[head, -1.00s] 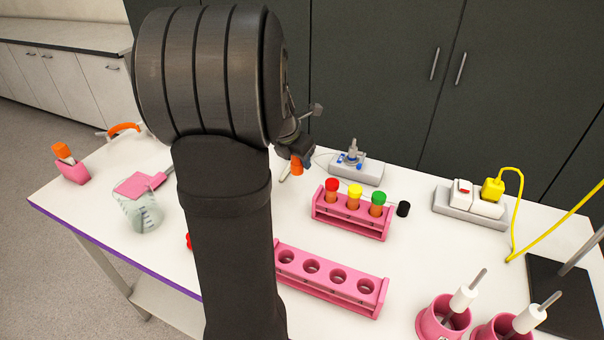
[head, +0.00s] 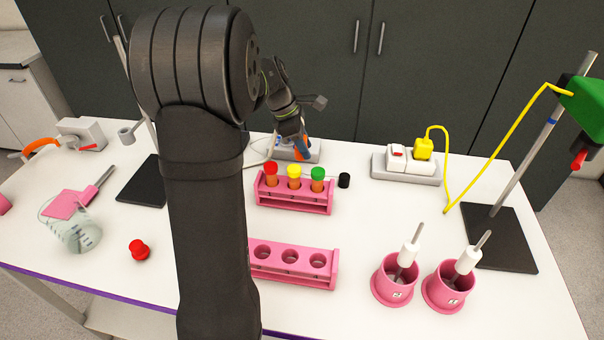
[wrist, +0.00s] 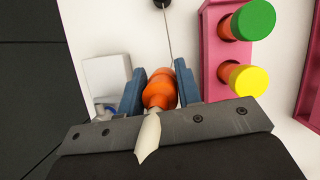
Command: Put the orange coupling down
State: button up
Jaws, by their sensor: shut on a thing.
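The orange coupling (wrist: 160,92) is between the two blue fingers of my gripper (wrist: 161,88) in the wrist view, with a pale tapered piece below it in the picture. My gripper is shut on it. In the head view my gripper (head: 298,142) is over the back of the table, behind the pink rack with capped tubes, and a bit of orange shows at its fingers. The gripper partly hides a grey block (head: 310,156) behind it. I cannot tell how high the coupling is above the table.
A pink rack (head: 295,206) holds red, yellow and green capped tubes. A black cap (head: 344,180) lies to its right. An empty pink rack (head: 290,282) stands in front. A power strip (head: 405,174) is at the back right. Two pink cups (head: 393,290) stand front right.

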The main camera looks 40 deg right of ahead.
notch_tip(320, 180, down, 8)
jog(key=shift+f, duration=0.1)
dwell(0.4)
jog(key=o, duration=0.8)
jog(key=shift+f, duration=0.1)
jog(key=v, duration=1.2)
